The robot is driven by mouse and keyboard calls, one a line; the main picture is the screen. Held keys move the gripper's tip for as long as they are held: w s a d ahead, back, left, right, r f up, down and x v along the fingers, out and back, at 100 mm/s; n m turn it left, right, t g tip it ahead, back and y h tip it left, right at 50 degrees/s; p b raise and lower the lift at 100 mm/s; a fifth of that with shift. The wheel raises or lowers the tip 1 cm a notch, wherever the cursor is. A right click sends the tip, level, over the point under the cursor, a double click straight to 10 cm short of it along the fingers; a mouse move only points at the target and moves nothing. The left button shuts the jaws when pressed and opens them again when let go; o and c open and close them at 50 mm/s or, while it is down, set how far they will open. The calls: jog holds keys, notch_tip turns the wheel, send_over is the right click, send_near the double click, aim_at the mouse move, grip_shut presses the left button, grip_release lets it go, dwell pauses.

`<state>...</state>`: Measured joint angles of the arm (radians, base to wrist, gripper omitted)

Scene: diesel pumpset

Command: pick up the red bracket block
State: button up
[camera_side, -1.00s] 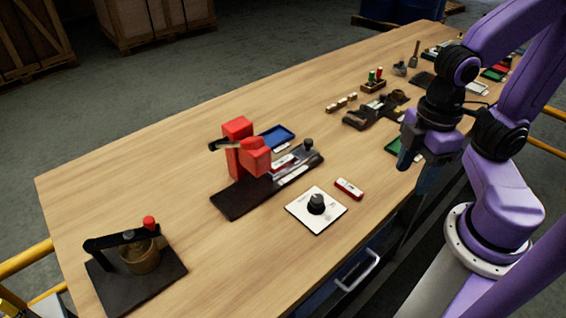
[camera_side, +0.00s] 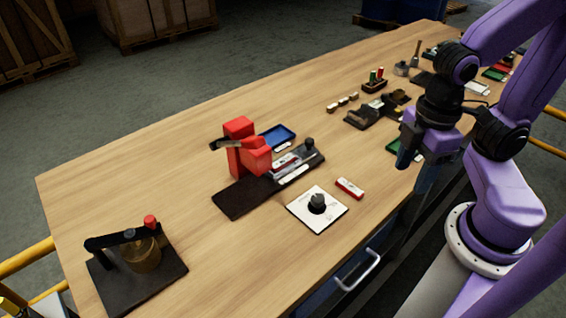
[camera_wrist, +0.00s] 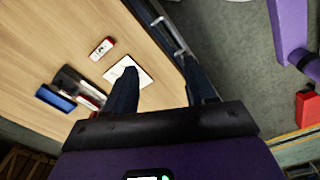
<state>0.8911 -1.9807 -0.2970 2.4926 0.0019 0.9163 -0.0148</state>
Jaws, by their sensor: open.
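The red bracket block (camera_side: 240,150) stands upright on a long black base plate (camera_side: 240,198) left of the middle of the bench. A dark lever-like piece (camera_side: 226,144) sticks out from its left side. My gripper (camera_side: 412,165) is open, points down and hangs over the front edge of the bench, well to the right of the red block and apart from it. In the wrist view my open gripper (camera_wrist: 162,88) has nothing between its fingers. I cannot clearly pick out the red block there.
A white plate with a black knob (camera_side: 317,203) and a small red-and-white item (camera_side: 349,188) lie between the block and my gripper. A blue tray (camera_side: 277,137) sits behind the block. A clamp-like fixture (camera_side: 138,255) stands front left. Bare wood lies behind the block.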

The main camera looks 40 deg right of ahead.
jog(key=w+a+r+n, duration=0.15)
jog(key=w+a, duration=0.25)
jog(key=w, duration=0.4)
jog(key=n, duration=0.4)
send_over(284, 160)
jog(key=f, duration=1.1)
jog(key=shift+s+f, duration=0.2)
jog(key=shift+w+f, duration=0.2)
jog(key=shift+f, duration=2.55)
grip_shut()
